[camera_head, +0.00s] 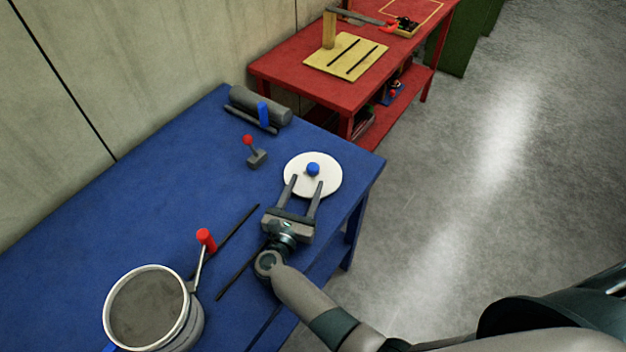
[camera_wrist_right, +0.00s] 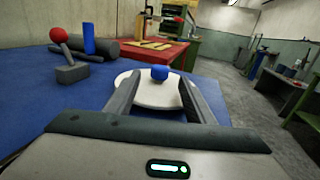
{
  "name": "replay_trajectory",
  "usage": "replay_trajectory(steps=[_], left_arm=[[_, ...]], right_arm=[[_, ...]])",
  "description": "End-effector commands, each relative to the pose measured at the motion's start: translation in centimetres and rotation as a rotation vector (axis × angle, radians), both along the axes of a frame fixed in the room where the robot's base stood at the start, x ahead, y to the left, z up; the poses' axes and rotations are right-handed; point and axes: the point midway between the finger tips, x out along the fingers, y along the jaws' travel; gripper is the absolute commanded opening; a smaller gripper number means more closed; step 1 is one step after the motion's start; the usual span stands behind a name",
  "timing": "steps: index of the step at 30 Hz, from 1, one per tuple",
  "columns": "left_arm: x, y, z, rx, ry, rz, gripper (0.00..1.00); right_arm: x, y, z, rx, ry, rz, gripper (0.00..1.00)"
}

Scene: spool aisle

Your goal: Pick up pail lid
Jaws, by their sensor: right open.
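The pail lid (camera_head: 328,185) is a round white disc with a blue knob (camera_head: 313,169) at its middle. It lies on the blue table near the right edge, and it also shows in the right wrist view (camera_wrist_right: 155,96). My right gripper (camera_head: 306,180) is open, its two fingers reaching over the near part of the lid, one on each side of the knob. The fingertips are close to the knob; whether they touch it I cannot tell. The pail (camera_head: 150,308), grey with a pale rim, stands at the lower left. My left gripper is not in view.
On the blue table (camera_head: 150,190) are a red-knobbed lever (camera_head: 256,158), a grey cylinder with a blue handle (camera_head: 260,106), a red-handled bar (camera_head: 206,240) by the pail, and dark slots. A red table (camera_head: 290,70) stands behind. Open floor lies right.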

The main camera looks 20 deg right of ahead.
Motion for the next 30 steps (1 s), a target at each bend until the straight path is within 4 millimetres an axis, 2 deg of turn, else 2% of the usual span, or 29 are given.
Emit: replay_trajectory(steps=[3, 17, 30], left_arm=[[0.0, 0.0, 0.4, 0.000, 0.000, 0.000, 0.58], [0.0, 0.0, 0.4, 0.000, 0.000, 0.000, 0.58], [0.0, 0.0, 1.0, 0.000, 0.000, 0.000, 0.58]], right_arm=[[0.9, -0.6, 0.1, 0.000, 0.004, 0.002, 0.49], [1.3, -0.9, 0.1, 0.001, 0.003, 0.002, 0.49], [5.7, -3.9, 0.2, -0.001, 0.003, 0.002, 0.49]])
